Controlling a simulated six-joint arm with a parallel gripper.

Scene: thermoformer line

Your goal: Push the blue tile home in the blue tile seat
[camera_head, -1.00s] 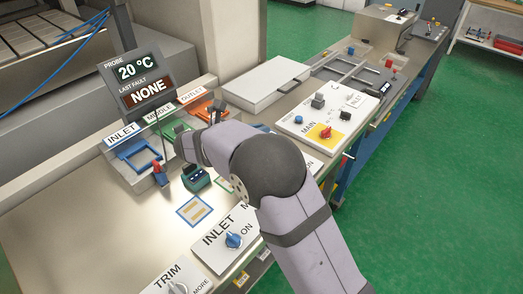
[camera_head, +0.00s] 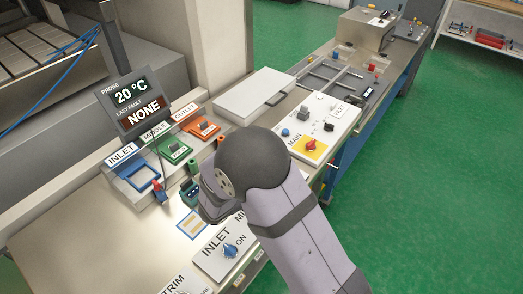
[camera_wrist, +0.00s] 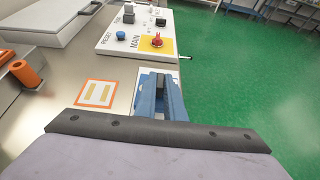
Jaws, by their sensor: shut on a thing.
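The blue tile seat (camera_head: 143,180) is a blue frame at the left of the row under the INLET label. A grey opening shows inside it, and no tile is visible there. There my arm hides the tile and the jaws.
Green (camera_head: 175,150) and orange (camera_head: 205,128) seats stand behind the blue one, each with a dark grip. A red-topped lever (camera_head: 158,188) and a teal box (camera_head: 188,191) stand close by. A blue-outlined mat (camera_head: 193,223) and the INLET switch panel (camera_head: 216,254) lie in front.

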